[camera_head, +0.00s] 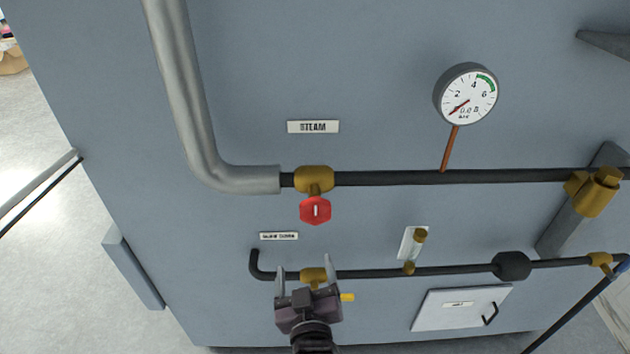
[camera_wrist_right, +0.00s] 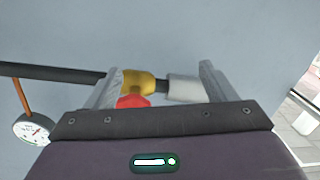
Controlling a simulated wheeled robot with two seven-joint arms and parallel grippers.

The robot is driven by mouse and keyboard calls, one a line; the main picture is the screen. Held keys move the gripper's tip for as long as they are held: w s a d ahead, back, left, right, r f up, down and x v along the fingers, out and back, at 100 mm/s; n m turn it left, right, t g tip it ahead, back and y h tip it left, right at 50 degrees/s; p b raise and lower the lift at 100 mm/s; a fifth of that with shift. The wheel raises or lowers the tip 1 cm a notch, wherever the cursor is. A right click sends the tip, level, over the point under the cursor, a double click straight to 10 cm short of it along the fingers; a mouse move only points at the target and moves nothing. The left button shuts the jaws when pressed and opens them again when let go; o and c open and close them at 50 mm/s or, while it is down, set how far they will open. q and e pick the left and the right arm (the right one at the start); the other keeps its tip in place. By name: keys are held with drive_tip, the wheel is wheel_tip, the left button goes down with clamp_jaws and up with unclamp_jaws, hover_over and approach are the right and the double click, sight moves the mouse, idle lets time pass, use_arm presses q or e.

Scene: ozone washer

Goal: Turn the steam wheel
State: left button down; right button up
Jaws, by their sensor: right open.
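The red steam wheel (camera_head: 315,211) sits on a brass valve (camera_head: 314,178) in the upper dark pipe, below the STEAM label (camera_head: 313,127). My right gripper (camera_head: 305,271) is open and empty, below the wheel in the head view, in front of the lower pipe. In the right wrist view the red wheel (camera_wrist_right: 133,101) shows between the fingers (camera_wrist_right: 160,80), nearer the left finger, partly hidden by the gripper body. I see no contact with the wheel. My left gripper is not in view.
A gauge (camera_head: 466,94) stands at the upper right, its needle near zero. The lower pipe (camera_head: 440,271) carries another brass valve (camera_head: 314,277) with a yellow handle (camera_head: 347,297), close to my right gripper. The panel around the wheel is clear.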

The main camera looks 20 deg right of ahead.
drive_tip(key=m+h+p, duration=0.1)
drive_tip(key=m+p, duration=0.1)
approach(315, 217)
drive_tip(key=w, duration=0.3)
use_arm(q)
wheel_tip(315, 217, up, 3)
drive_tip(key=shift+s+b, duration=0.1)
drive_tip(key=shift+b, duration=0.25)
use_arm(e)
drive_tip(key=shift+t, duration=0.3)
drive_tip(key=x, duration=0.5)
drive_tip(key=d+x, duration=0.1)
drive_tip(key=x, duration=0.1)
drive_tip(key=shift+w+f, duration=0.2)
drive_tip(key=shift+f, duration=0.05)
drive_tip(key=shift+c, duration=0.3)
drive_tip(key=c, duration=0.9)
